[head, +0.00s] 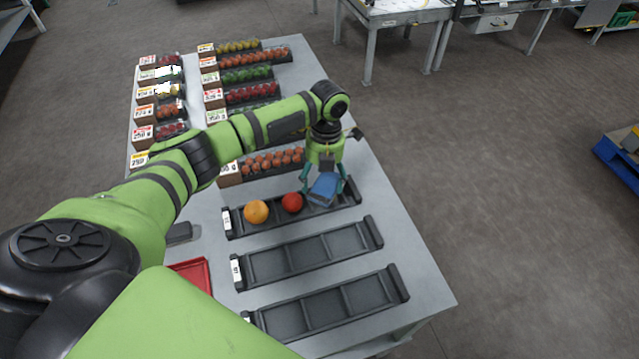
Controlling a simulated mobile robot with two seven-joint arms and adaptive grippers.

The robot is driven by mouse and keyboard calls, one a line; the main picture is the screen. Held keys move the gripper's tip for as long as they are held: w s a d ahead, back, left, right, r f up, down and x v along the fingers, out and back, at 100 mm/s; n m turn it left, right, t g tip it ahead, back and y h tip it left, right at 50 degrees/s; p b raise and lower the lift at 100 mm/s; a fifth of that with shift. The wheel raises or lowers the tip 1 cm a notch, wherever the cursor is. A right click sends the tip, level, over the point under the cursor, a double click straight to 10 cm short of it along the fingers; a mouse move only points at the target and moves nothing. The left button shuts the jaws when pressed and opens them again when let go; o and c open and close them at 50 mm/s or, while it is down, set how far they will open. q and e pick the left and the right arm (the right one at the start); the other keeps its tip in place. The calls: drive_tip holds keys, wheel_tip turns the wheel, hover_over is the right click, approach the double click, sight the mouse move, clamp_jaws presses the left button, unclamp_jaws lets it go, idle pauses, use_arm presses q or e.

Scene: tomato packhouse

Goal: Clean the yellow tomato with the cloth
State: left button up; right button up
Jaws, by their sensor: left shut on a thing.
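The yellow tomato (256,211), orange-yellow and round, sits in the left compartment of the nearest filled black tray (232,234). A red tomato (292,202) sits beside it in the same tray. My left gripper (324,188) points down over the right end of this tray and is shut on the blue cloth (323,189). The cloth is to the right of the red tomato and apart from the yellow one. The gripper and cloth hide what lies in the tray below them. My right gripper is not in view.
Two empty black trays (312,256) (330,307) lie nearer on the grey table (415,275). A red tray (193,273) is at the left, partly behind my arm. Rows of labelled tomato packs (250,93) fill the far side. The table's right edge is clear.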

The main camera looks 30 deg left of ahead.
use_arm(q)
drive_tip(key=shift+w+f+b, duration=0.1)
drive_tip(key=shift+w+b, duration=0.6)
drive_tip(key=shift+b, duration=0.1)
drive_tip(key=shift+w, duration=0.35)
drive_tip(key=shift+s, duration=0.1)
drive_tip(key=shift+s+p, duration=0.6)
drive_tip(key=shift+p, duration=0.1)
drive_tip(key=shift+s+p, duration=0.5)
drive_tip(key=shift+p, duration=0.35)
drive_tip(key=shift+s+p, duration=0.95)
drive_tip(key=shift+s, duration=0.15)
